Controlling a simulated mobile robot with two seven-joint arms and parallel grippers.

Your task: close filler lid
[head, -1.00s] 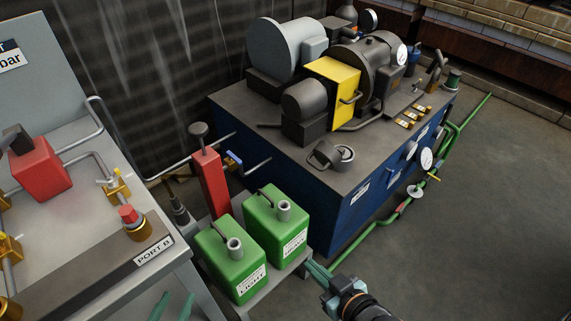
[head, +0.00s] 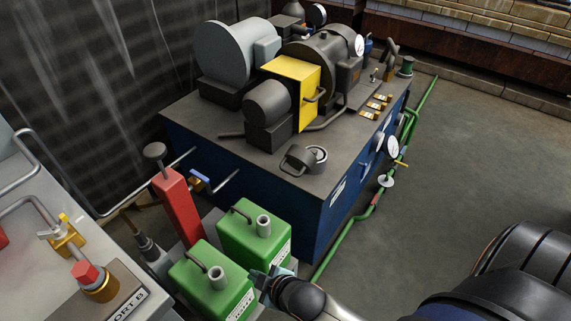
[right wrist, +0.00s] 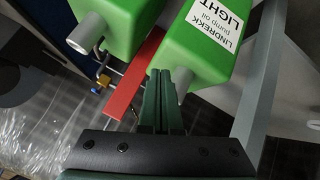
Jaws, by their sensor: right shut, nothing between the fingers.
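The filler (head: 314,156) is a short grey neck on the near end of the blue tank's dark top. Its dark lid (head: 297,158) appears tilted up at the neck's left side; its exact angle is hard to tell. My right gripper (head: 264,279) is shut and empty, low in front of the tank beside the green cans, well apart from the filler. In the right wrist view its dark green fingers (right wrist: 162,100) are together next to a can's spout. The filler is not visible in that view. My left gripper is not in view.
Two green oil cans (head: 255,228) (head: 212,282) and a red hand pump (head: 176,205) stand before the blue tank (head: 260,190). A motor and yellow guard (head: 291,85) sit behind the filler. Green pipes (head: 350,228) run along the tank's right side.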

